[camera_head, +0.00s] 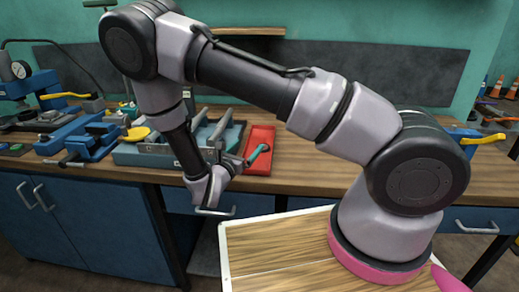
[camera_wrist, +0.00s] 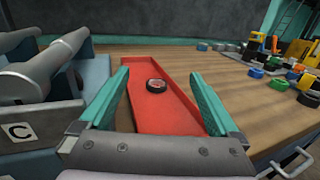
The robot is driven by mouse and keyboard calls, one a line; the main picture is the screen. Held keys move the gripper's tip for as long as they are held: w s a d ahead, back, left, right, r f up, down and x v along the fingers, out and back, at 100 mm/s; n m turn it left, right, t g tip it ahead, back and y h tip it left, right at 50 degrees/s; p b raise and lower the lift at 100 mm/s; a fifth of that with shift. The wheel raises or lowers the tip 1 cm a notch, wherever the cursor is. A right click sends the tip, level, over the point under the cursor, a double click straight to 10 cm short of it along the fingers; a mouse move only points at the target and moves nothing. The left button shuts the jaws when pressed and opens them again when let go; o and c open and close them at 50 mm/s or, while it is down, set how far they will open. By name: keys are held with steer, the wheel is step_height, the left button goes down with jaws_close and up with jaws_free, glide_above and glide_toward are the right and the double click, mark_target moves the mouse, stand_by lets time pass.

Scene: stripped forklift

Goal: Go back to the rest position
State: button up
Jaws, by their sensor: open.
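My gripper (camera_wrist: 155,108) is open in the wrist view, with its two teal fingers spread apart and nothing between the tips. Beyond and below the fingers, a red tray (camera_wrist: 140,72) lies on the wooden bench, and a small dark wheel-like part with a reddish centre (camera_wrist: 156,86) lies in it. In the head view my arm reaches left over the bench's front edge. One teal finger of my gripper (camera_head: 258,154) shows over the red tray (camera_head: 262,135). The other finger is mostly hidden there.
A grey-blue fixture (camera_head: 150,155) with cylinders stands left of the tray, marked C in the wrist view. A blue vise (camera_head: 90,145) is further left. Several coloured parts and a yellow forklift-like model (camera_wrist: 256,50) stand right in the wrist view. Bare bench (camera_head: 310,175) lies right of the tray.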

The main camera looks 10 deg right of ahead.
steer(key=shift+r, duration=0.1)
steer(key=s+d+r+m+g+y, duration=0.1)
steer(key=s+d+r+m+g, duration=0.3)
steer(key=d+r+m+g, duration=0.4)
steer(key=s+d+r+m+g, duration=0.4)
steer(key=d+r+m+g, duration=0.3)
steer(key=m, duration=0.3)
steer(key=s+r+m+t+y, duration=0.2)
steer(key=s+r+m+y, duration=0.1)
steer(key=r, duration=0.4)
steer(key=s+a+r+m+t+y, duration=0.1)
steer(key=s+r+m+t+y, duration=0.2)
steer(key=s+r+m+y, duration=0.1)
steer(key=s+r+m+t+y, duration=0.2)
steer(key=s+r+m+y, duration=0.2)
steer(key=r+m, duration=0.3)
step_height(320, 180, up, 3)
steer(key=shift+s+a+f+m+t+y, duration=0.2)
steer(key=shift+m+t+y, duration=0.1)
steer(key=shift+m+y, duration=0.15)
